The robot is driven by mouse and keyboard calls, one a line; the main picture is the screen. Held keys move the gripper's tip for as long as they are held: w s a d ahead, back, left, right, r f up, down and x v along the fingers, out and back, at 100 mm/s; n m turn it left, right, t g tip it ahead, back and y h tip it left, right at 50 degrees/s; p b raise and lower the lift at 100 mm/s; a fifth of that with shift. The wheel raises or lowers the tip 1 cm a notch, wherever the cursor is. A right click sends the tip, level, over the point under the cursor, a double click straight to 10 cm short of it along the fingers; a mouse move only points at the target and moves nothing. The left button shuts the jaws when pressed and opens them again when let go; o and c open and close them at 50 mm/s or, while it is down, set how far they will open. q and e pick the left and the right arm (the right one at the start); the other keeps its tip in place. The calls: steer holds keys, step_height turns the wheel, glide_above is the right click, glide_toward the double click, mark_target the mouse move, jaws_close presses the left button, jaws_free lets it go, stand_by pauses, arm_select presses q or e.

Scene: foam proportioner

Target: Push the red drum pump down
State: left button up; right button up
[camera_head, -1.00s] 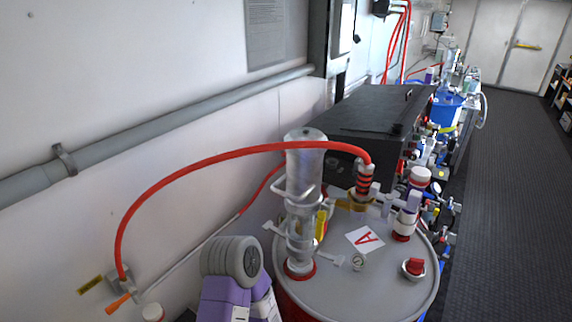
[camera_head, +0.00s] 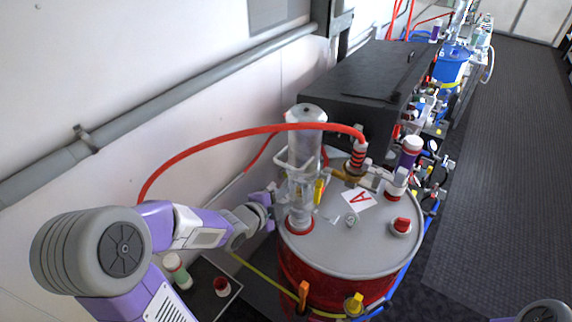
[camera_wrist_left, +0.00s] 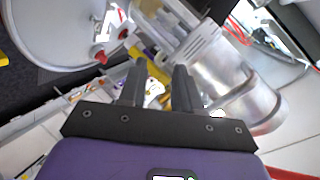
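The red drum (camera_head: 335,285) has a grey lid (camera_head: 345,250) with a white label marked with a red A. The drum pump (camera_head: 304,155), a clear-silver upright cylinder with a side handle, stands at the lid's left side in a red collar (camera_head: 299,225). My left gripper (camera_head: 272,203) is just left of the pump's lower part, partly hidden in the head view. In the left wrist view its two fingers (camera_wrist_left: 160,78) are apart with nothing gripped between them. The pump cylinder (camera_wrist_left: 225,80) lies beyond and right of the fingers there. My right gripper is out of view.
A red hose (camera_head: 230,133) arcs from the bung fitting (camera_head: 357,160) over my left arm, passing by the pump. A black box (camera_head: 350,85) stands behind the drum. A wall with a grey pipe (camera_head: 200,90) is at left. The dark floor (camera_head: 490,200) at right is clear.

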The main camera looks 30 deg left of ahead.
mark_target(285, 167)
arm_select(q)
step_height(285, 167, up, 9)
steer(key=s+a+m+t, duration=0.2)
steer(key=m+t, duration=0.1)
steer(key=m, duration=0.2)
steer(key=shift+w+f+p, duration=0.15)
steer(key=shift+w+f, duration=0.1)
steer(key=shift+w, duration=0.95)
steer(key=shift+w+f+p, duration=0.15)
steer(key=shift+w+f, duration=0.05)
steer(key=shift+w, duration=1)
steer(key=shift+w+f+p, duration=0.15)
steer(key=shift+w+f, duration=0.1)
steer(key=shift+w, duration=0.95)
jaws_close()
